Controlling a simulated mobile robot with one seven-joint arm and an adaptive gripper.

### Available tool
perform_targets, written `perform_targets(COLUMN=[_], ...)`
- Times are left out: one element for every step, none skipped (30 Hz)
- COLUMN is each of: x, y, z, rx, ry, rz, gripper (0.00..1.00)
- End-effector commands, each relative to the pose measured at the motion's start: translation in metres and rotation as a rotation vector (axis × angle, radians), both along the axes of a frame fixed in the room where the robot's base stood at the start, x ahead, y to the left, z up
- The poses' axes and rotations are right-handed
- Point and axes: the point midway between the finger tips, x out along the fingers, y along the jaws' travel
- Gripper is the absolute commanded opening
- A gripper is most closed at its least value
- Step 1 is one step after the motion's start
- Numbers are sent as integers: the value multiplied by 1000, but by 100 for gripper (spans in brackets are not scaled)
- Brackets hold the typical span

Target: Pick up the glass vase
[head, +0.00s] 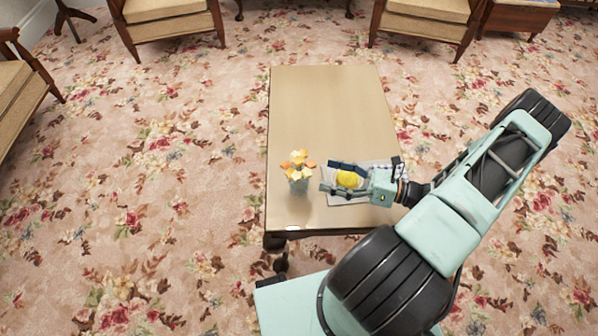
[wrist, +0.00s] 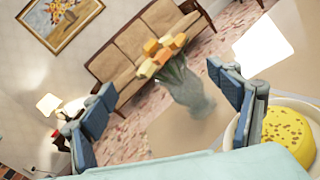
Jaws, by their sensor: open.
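The glass vase (head: 299,186) stands upright near the front left edge of the wooden table (head: 325,105). It is translucent grey-blue and holds orange and yellow flowers. My gripper (head: 330,176) is low over the table, just right of the vase, with its fingers pointing left towards it. In the wrist view the vase (wrist: 192,98) shows tilted in the picture, between the two spread blue fingers and beyond them. The gripper is open and empty. I cannot tell the exact gap between fingertips and vase.
A yellow cheese-like piece (wrist: 287,129) lies on a plate (wrist: 312,108) beside my right finger in the wrist view. A patterned cloth or paper (head: 340,199) lies under my gripper. The far half of the table is clear. Armchairs (head: 165,20) stand beyond.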

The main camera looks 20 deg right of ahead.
Motion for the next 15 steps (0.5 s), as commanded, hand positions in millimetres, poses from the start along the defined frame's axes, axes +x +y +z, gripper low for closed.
perform_targets(x=[4,7,10,13,15,17,19,20,21,22,23,26,28,30,34], y=[8,12,19,23,26,29,31,33,35,37,39,42,45,48,53], z=[0,0,0,0,0,0,0,0,0,1,1,1,2,2,3], rx=[2,1,1,2,1,0,-1,-1,-1,-2,-1,-1,-2,-2,-1], ry=[1,2,2,1,2,2,2,2,2,1,1,1,2,2,2], rz=[3,3,3,4,3,3,2,2,3,3,4,4,4,4,4], gripper=[82,82,82,82,82,82,82,82,82,82,82,82,82,82,82])
